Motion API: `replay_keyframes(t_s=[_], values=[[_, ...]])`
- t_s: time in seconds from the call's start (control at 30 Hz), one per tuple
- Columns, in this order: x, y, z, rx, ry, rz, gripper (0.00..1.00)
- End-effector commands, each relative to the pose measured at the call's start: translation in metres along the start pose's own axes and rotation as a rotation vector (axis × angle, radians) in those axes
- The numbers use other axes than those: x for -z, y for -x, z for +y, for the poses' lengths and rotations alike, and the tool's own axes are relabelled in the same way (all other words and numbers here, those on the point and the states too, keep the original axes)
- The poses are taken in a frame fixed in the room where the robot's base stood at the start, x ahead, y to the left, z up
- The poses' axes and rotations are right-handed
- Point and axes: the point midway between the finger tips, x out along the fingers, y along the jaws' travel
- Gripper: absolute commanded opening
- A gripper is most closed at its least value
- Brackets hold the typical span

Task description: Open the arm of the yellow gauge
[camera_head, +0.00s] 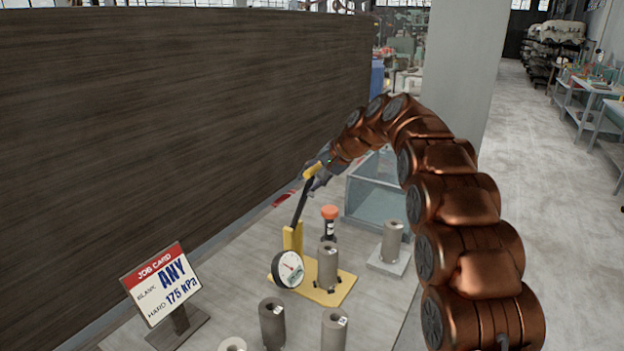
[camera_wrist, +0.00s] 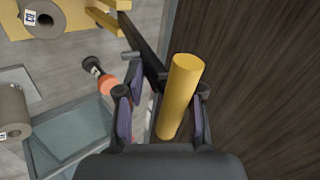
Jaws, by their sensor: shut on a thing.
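The yellow gauge stands on the table with a flat yellow base (camera_head: 322,292), a yellow post (camera_head: 292,237) and a round white dial (camera_head: 288,269). Its black arm (camera_head: 303,203) rises steeply from the post, leaning right, and ends in a yellow handle (camera_head: 312,171). My gripper (camera_head: 319,177) is at that handle. In the wrist view the yellow handle (camera_wrist: 181,95) lies between my fingers (camera_wrist: 165,108), which are shut on it. The black arm (camera_wrist: 142,52) runs away from it to the upper left. A grey cylinder (camera_head: 328,268) stands upright on the yellow base.
An orange-topped tool (camera_head: 330,213) stands behind the base. A clear box (camera_head: 374,202) is beyond it. Another grey cylinder (camera_head: 392,241) stands on a grey plate at right. Several cylinders stand in front. A job card (camera_head: 165,283) stands at left. A dark wooden panel (camera_head: 180,100) rises behind.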

Motion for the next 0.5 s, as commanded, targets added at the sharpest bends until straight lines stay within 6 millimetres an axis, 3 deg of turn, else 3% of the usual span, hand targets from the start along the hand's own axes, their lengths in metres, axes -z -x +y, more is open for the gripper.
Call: replay_keyframes(t_s=[0.03, 0.5], values=[[0.0024, 0.0084, -0.0117, 0.022, 0.011, 0.016, 0.37], [0.0006, 0.0029, -0.0046, 0.010, 0.003, 0.004, 0.37]])
